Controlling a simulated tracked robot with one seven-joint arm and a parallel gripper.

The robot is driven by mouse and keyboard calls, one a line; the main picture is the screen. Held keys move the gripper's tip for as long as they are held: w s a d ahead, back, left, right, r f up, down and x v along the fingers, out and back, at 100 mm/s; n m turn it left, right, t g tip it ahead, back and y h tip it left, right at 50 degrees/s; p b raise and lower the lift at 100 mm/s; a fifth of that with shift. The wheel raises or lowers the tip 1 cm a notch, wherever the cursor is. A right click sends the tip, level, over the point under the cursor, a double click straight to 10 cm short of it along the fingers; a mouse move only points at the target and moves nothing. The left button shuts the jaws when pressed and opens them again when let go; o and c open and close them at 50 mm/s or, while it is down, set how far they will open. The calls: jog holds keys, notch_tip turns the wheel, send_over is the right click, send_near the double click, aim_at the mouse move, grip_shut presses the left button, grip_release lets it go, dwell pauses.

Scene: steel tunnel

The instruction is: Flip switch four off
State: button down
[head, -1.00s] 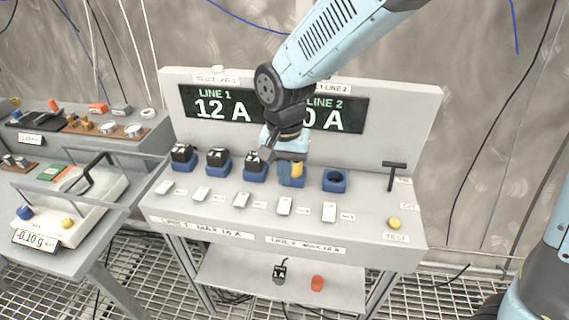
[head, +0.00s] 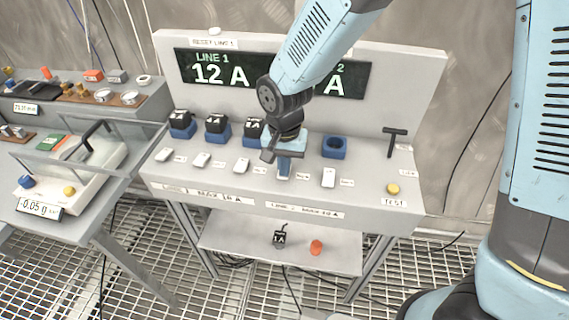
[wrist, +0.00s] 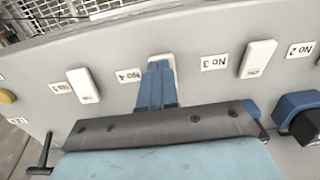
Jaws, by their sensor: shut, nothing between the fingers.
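Switch four is a white rocker (wrist: 162,58) beside its "No 4" label (wrist: 127,76) in the wrist view. My gripper (wrist: 157,66) is shut and empty, its blue fingertips over that rocker and covering most of it. I cannot tell whether they touch it or which way it is tipped. In the head view my gripper (head: 283,177) is at the fourth place in the row of rockers. Switch three (head: 241,166) is to its left and switch five (head: 328,177) to its right, both uncovered.
Black plugs (head: 215,124) sit in blue sockets behind the switches; an empty blue socket (head: 335,147) is at right. The display (head: 270,76) reads LINE 1 12 A; my arm hides the line 2 figure. A black T-handle (head: 395,140) and yellow button (head: 393,189) are farther right.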

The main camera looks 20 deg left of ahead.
jog(key=shift+s+d+f, duration=0.25)
jog(key=shift+s+f, duration=0.4)
jog(key=shift+s, duration=0.05)
jog(key=shift+w, duration=0.1)
jog(key=shift+w+a+r, duration=0.15)
jog(key=shift+w+r, duration=0.15)
jog(key=shift+w, duration=0.4)
jog(key=shift+w+r, duration=0.1)
jog(key=shift+r, duration=0.05)
jog(key=shift+w+r, duration=0.15)
jog(key=shift+r, duration=0.1)
notch_tip(320, 180, up, 14)
jog(key=shift+s, duration=0.4)
